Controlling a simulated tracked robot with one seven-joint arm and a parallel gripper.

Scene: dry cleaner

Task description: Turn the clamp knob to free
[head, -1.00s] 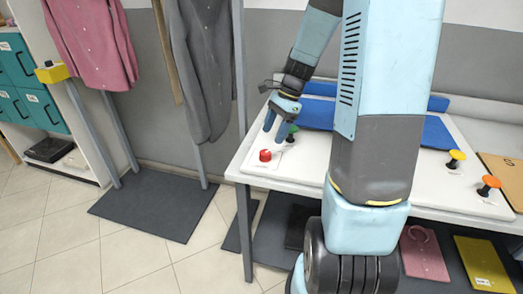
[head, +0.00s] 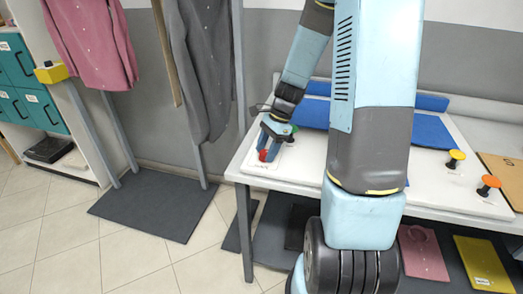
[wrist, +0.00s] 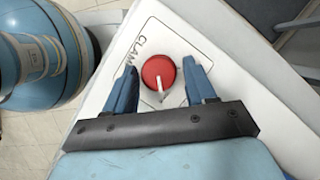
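The clamp knob (wrist: 158,72) is round and red with a white pointer line, on a white plate lettered "CLAM" (wrist: 140,42) at the table's left corner. In the wrist view the pointer aims toward the bottom of the picture. My gripper (wrist: 164,78) is open, with one blue finger on each side of the knob and a gap visible on both sides. In the head view my gripper (head: 267,152) is down at the knob (head: 264,155), which is partly hidden by the fingers.
The white table (head: 320,162) carries a green knob (head: 294,128) just behind my gripper, and yellow (head: 455,155) and orange (head: 488,182) knobs at right. Blue pads (head: 432,132) lie at the back. A grey post and hanging clothes (head: 200,60) stand left of the table.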

